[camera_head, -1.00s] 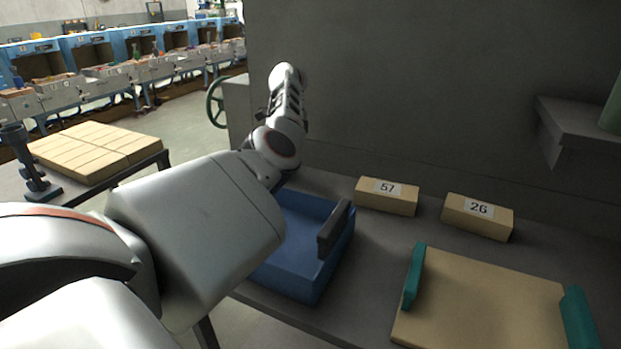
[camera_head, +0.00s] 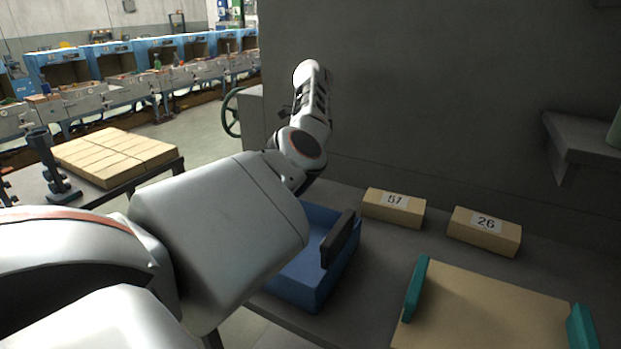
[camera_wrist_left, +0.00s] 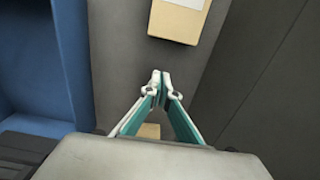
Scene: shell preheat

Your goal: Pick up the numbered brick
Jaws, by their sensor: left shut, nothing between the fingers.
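Two tan bricks with white number labels lie on the grey bench by the wall. The left one (camera_head: 393,208) reads 57 in the earlier frame, less clearly now. The right one (camera_head: 485,231) reads 26. In the left wrist view, my left gripper (camera_wrist_left: 160,80) is shut and empty, its teal-lined fingers meeting at the tips. A tan brick (camera_wrist_left: 177,23) with a white label lies beyond the tips, apart from them; its number is cut off. Another tan piece (camera_wrist_left: 149,131) shows between the finger bases.
A blue bin (camera_head: 318,280) with a dark handle (camera_head: 341,238) stands left of the bricks. A tan board (camera_head: 480,315) with teal end pieces lies in front. A grey ledge (camera_head: 585,137) juts from the wall. A table at left holds several tan blocks (camera_head: 115,155).

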